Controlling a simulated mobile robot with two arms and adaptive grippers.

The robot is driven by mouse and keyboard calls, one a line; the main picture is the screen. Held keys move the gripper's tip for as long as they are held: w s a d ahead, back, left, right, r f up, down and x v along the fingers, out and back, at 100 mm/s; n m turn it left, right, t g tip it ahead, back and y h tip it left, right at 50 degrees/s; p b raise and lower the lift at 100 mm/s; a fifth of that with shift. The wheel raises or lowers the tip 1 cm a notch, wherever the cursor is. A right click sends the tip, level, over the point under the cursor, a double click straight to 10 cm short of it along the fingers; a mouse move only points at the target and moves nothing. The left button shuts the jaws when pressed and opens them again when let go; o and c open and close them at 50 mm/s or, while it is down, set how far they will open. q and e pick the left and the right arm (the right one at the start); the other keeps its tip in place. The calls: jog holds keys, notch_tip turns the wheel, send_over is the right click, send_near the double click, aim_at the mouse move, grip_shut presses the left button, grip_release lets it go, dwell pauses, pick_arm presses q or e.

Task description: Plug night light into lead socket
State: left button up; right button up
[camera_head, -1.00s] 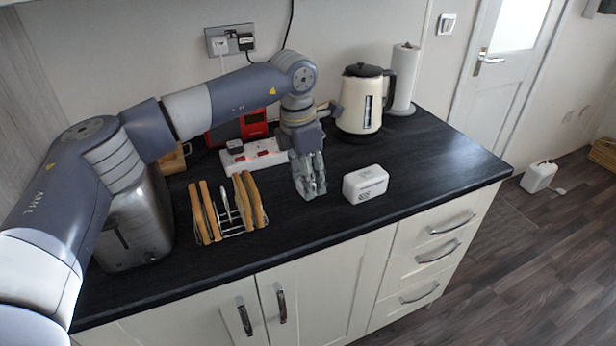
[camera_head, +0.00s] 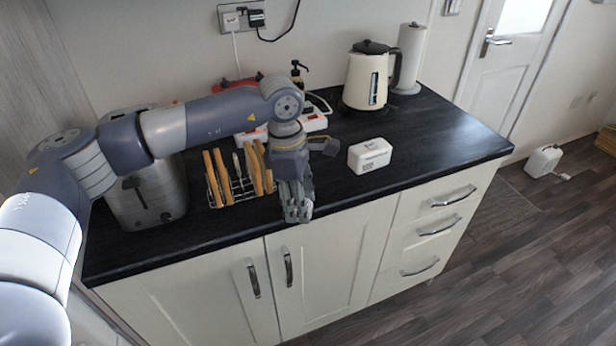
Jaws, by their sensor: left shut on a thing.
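The white socket lead (camera_head: 314,122), with red switches, lies on the dark worktop towards the wall, partly hidden behind my left arm. My left gripper (camera_head: 298,212) points down at the worktop's front edge, in front of the lead and right of the toast rack. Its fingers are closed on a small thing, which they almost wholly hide. I cannot make out its shape or how it is turned. No night light can be clearly picked out elsewhere. My right gripper is out of view.
A toast rack (camera_head: 241,190) with toast and a steel toaster (camera_head: 150,195) stand left of the gripper. A white lettered box (camera_head: 370,156) stands to its right. A cream kettle (camera_head: 366,80) and paper roll (camera_head: 410,58) stand behind. The worktop's right end is clear.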

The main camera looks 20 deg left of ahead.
pick_arm(q)
jog(key=s+a+f+m, duration=0.1)
jog(key=s+f+m, duration=0.7)
jog(key=s+m, duration=0.1)
jog(key=s+a+f+m+g+y, duration=0.1)
jog(key=s+a+f+m, duration=0.1)
jog(key=s+f+m, duration=0.5)
jog(key=shift+s+f+m+g, duration=0.35)
jog(key=shift+s+m, duration=1.25)
jog(key=shift+s, duration=0.8)
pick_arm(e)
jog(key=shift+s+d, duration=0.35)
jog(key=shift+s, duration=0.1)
pick_arm(q)
jog(key=shift+a, duration=0.1)
